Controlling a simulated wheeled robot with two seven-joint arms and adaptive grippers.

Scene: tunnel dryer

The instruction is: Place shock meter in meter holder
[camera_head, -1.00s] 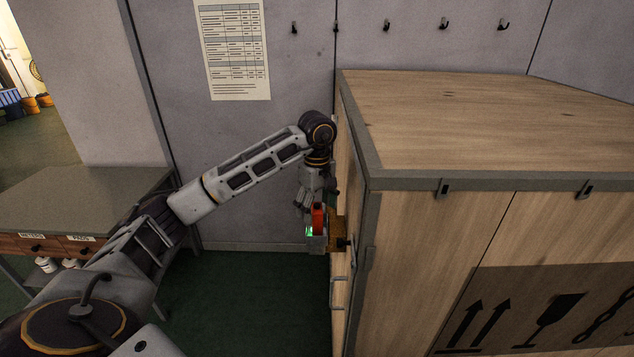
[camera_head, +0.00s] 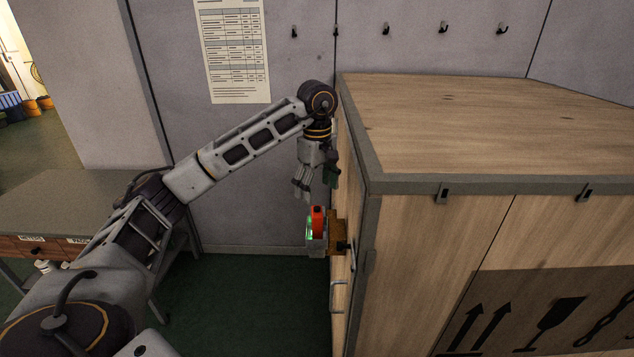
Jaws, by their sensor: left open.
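The shock meter (camera_head: 318,219), orange-red with a green glowing face, sits in the meter holder (camera_head: 337,235), a brownish bracket on the left side of the wooden crate. My left gripper (camera_head: 304,193) is open and empty, hanging fingers down just above the meter, with a small gap between them. The meter looks upright; its far side and how deep it sits in the holder are hidden. My right gripper is not in view.
The large wooden crate (camera_head: 470,120) with grey metal edging fills the right, with a handle (camera_head: 338,294) below the holder. A table (camera_head: 60,205) with labelled drawers stands at left. A paper chart (camera_head: 233,50) and several hooks are on the wall.

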